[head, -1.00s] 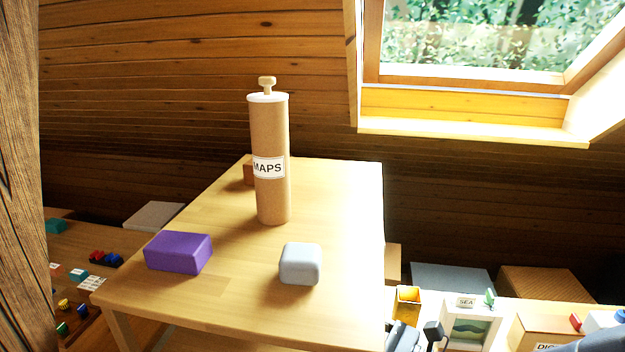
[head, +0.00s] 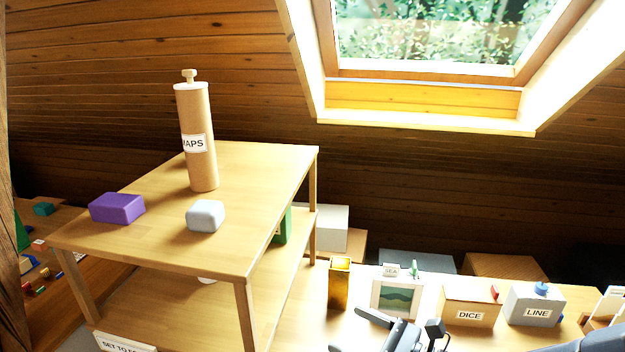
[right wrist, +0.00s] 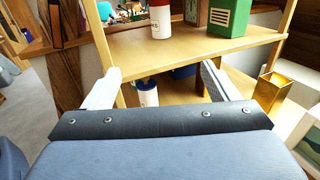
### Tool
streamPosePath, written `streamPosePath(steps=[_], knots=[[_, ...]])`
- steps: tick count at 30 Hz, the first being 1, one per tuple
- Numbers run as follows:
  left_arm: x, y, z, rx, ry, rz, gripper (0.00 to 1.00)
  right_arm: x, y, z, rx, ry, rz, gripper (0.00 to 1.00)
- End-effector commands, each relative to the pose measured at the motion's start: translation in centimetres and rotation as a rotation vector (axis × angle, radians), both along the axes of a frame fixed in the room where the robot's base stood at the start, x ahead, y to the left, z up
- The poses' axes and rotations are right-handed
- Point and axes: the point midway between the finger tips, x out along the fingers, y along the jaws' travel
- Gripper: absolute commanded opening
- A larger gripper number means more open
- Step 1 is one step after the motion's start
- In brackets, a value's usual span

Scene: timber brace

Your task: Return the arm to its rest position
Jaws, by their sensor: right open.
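My right gripper (head: 385,328) is at the bottom of the head view, in front of the low surface with boxes and right of the wooden shelf table (head: 150,240). In the right wrist view its two fingers (right wrist: 160,88) stand wide apart with nothing between them; the shelf levels lie beyond. My left gripper is not in view. On the table top stand an upright cardboard tube labelled MAPS (head: 198,140), a purple block (head: 117,208) and a grey block (head: 205,216).
A yellow container (head: 340,284), a framed picture (head: 397,297), a DICE box (head: 468,305) and a LINE box (head: 535,304) stand on the right. A green box (right wrist: 228,16) and a red-and-white container (right wrist: 161,20) stand on the shelf. A wooden post (head: 12,200) rises at left.

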Motion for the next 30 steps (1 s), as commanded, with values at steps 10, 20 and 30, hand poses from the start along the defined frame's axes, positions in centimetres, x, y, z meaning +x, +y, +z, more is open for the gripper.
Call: streamPosePath(steps=[10,20,30], knots=[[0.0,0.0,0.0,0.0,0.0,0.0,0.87,-3.1,0.8,1.8,-0.138,-0.146,0.121,0.81],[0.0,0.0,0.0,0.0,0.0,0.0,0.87,-9.4,1.1,3.1,-0.445,-0.431,0.346,0.81],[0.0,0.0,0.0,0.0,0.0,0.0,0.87,-18.6,-4.8,0.8,-1.205,-0.958,0.724,0.81]])
